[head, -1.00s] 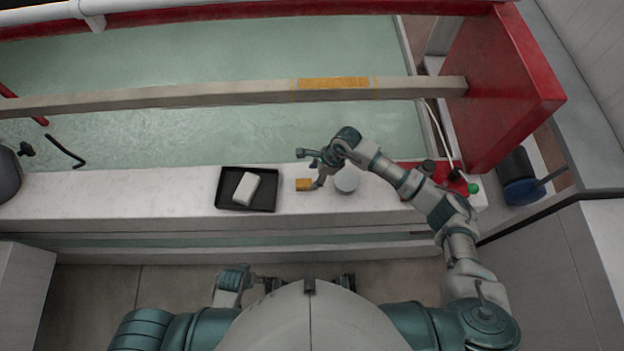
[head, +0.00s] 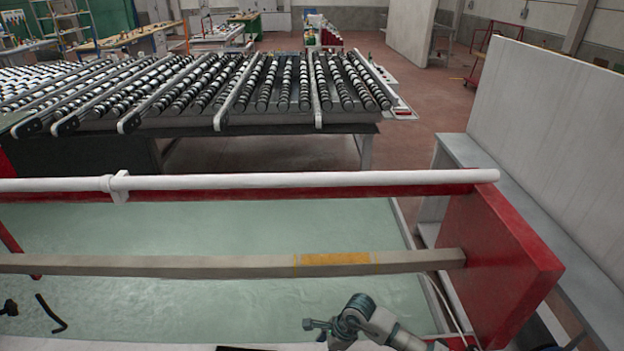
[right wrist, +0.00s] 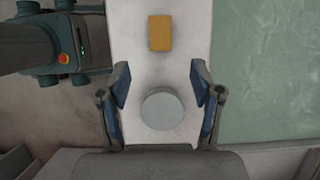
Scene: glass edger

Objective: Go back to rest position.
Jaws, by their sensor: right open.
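My right arm reaches in at the bottom of the head view, with the right gripper (head: 322,333) at the frame's lower edge. In the right wrist view the right gripper (right wrist: 160,90) is open, its blue-padded fingers wide apart. A round light-grey disc (right wrist: 167,109) lies on the white ledge (right wrist: 185,28) below and between the fingers, and nothing is held. A yellow-orange block (right wrist: 160,33) lies on the ledge beyond the fingertips. My left gripper is out of view.
A red end panel (head: 500,260) stands at the right. A roller table (head: 240,120) is beyond. A black tray edge (head: 245,349) barely shows.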

